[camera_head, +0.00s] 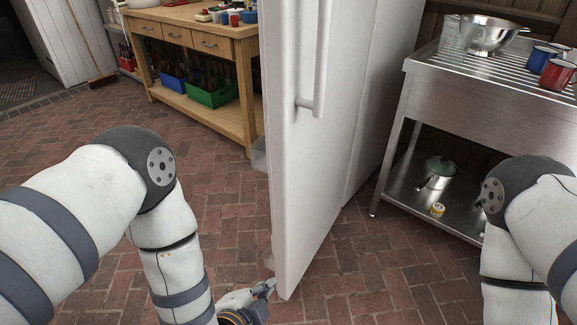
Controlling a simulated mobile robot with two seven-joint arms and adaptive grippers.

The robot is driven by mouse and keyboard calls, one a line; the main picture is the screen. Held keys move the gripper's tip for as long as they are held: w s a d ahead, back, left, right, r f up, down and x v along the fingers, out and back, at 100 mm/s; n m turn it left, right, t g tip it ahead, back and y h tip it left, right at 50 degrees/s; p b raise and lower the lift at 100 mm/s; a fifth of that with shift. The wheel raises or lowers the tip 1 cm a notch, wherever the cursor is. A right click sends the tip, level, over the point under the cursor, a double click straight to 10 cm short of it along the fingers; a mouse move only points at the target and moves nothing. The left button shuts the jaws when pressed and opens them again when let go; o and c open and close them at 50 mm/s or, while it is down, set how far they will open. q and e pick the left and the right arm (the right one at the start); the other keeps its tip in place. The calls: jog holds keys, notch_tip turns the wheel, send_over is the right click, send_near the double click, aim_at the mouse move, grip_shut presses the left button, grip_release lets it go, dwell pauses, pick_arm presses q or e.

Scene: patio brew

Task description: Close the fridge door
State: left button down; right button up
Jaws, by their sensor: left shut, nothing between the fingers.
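The white fridge (385,60) stands in the middle of the view. Its door (300,170) is swung open towards me, its outer face with the vertical handle (321,60) turned to the right. My left gripper (268,287) is shut and empty, low beside the door's near bottom corner, on its inner side. I cannot tell whether it touches the door. My right arm is at the right edge; its gripper is out of view. The fridge's inside is mostly hidden behind the door.
A steel table (480,100) on the right bears a colander (487,35), a blue mug (541,57) and a red mug (557,74). A kettle (437,172) sits on its lower shelf. A wooden workbench (200,100) stands at back left. Brick floor lies clear left of the door.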

pick_arm(q)
jog(key=w+d+r+m+t, duration=0.7)
jog(key=w+r, duration=0.3)
jog(key=r, duration=0.3)
jog(key=w+a+b, duration=0.1)
jog(key=w, duration=0.9)
jog(key=shift+w+a+f+t+h, duration=0.15)
jog(key=shift+w+a+t+h, duration=0.15)
jog(key=shift+w+h, duration=0.1)
pick_arm(e)
jog(key=shift+s+f+g, duration=0.4)
jog(key=shift+s+f, duration=0.7)
jog(key=shift+s, duration=0.2)
